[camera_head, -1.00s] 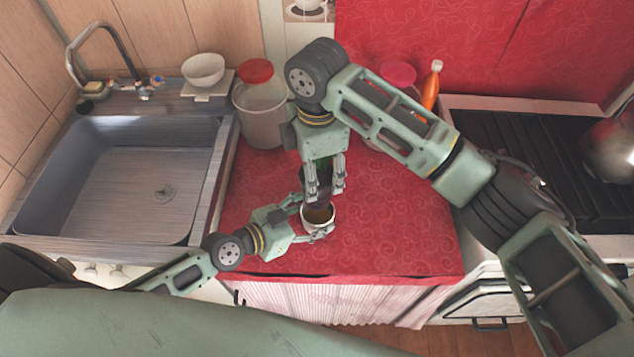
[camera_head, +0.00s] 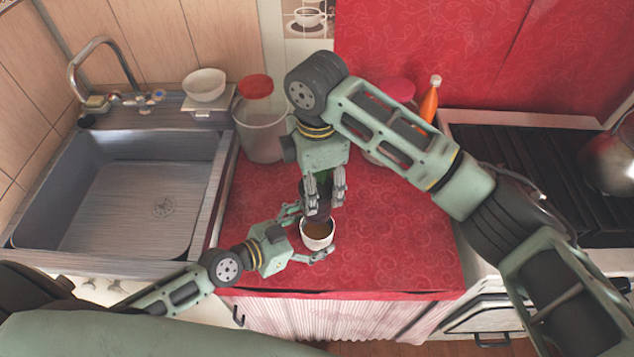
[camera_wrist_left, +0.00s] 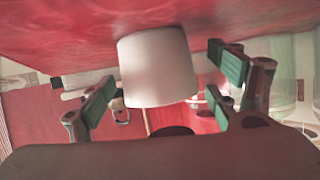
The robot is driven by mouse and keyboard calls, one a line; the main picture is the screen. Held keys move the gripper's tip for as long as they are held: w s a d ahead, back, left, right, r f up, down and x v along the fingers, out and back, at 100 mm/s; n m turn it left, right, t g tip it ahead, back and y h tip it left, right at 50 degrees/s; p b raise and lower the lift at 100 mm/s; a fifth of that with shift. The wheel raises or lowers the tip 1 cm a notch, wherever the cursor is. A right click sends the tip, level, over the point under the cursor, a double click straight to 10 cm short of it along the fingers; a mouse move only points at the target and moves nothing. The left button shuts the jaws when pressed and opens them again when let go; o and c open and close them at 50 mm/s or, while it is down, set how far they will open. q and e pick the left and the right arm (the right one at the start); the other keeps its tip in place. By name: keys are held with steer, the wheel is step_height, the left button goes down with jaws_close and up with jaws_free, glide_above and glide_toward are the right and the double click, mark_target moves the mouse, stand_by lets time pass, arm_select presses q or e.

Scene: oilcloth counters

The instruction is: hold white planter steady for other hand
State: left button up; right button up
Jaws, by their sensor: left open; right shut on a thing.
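The white planter (camera_head: 318,243) stands on the red oilcloth counter, with brown contents showing inside. It also shows in the left wrist view (camera_wrist_left: 158,70) as a plain white cup shape between the fingers. My left gripper (camera_head: 309,233) is open around the planter, one finger on each side. In the left wrist view, gaps show between both green finger pads and the planter. My right gripper (camera_head: 325,190) points down above the planter and is shut on a dark object (camera_head: 317,205). The fingers hide much of that object, and its lower end is near the planter's back rim.
A clear container with a red lid (camera_head: 260,130) stands at the back left. An orange bottle (camera_head: 429,103) stands at the back right. The sink (camera_head: 130,205) is left and the stove (camera_head: 530,155) right. Red counter (camera_head: 400,250) right of the planter is clear.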

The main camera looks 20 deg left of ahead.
arm_select(q)
steer(key=v, duration=1)
steer(key=shift+s+a, duration=0.15)
steer(key=shift+s+a+r, duration=0.35)
steer(key=shift+s, duration=0.1)
steer(key=shift+s, duration=0.1)
